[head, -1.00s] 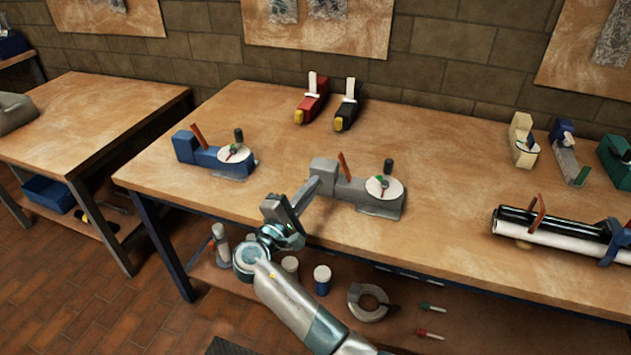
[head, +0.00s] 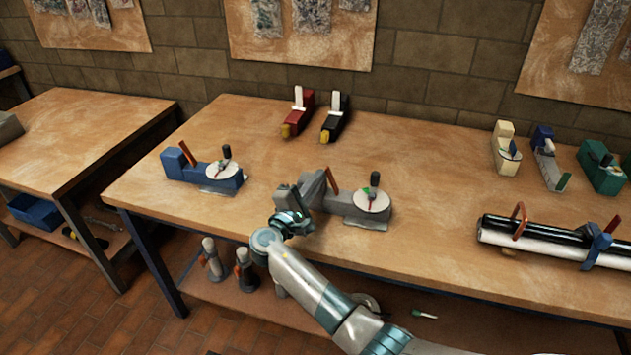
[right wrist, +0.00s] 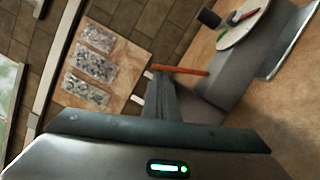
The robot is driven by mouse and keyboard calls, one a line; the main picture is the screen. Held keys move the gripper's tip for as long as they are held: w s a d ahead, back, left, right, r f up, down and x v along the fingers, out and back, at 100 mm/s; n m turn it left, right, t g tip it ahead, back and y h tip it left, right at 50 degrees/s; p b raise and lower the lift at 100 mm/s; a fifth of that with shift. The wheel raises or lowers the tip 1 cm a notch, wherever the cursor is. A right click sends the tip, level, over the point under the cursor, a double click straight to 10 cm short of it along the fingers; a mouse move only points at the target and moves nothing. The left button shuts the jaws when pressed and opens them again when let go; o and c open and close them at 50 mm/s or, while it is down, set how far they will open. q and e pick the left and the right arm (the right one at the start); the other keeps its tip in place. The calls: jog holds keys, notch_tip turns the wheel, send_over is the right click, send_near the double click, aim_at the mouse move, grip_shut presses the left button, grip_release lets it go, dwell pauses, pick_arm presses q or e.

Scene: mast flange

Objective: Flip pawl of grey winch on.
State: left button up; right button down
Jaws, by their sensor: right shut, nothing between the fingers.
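The grey winch (head: 358,208) stands near the front edge of the bench. I cannot tell which of these parts is the pawl. My right gripper (head: 314,188) is shut and empty, at the left end of the winch beside the lever. In the right wrist view its fingers (right wrist: 161,92) point at the near end of the orange lever (right wrist: 182,70); whether they touch is unclear. My left gripper is not in view.
A similar blue winch (head: 203,173) stands to the left. Red (head: 298,115) and black (head: 336,118) devices stand behind. Cream, blue and green devices and a clamped black roll (head: 535,236) are at the right. The bench between is clear.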

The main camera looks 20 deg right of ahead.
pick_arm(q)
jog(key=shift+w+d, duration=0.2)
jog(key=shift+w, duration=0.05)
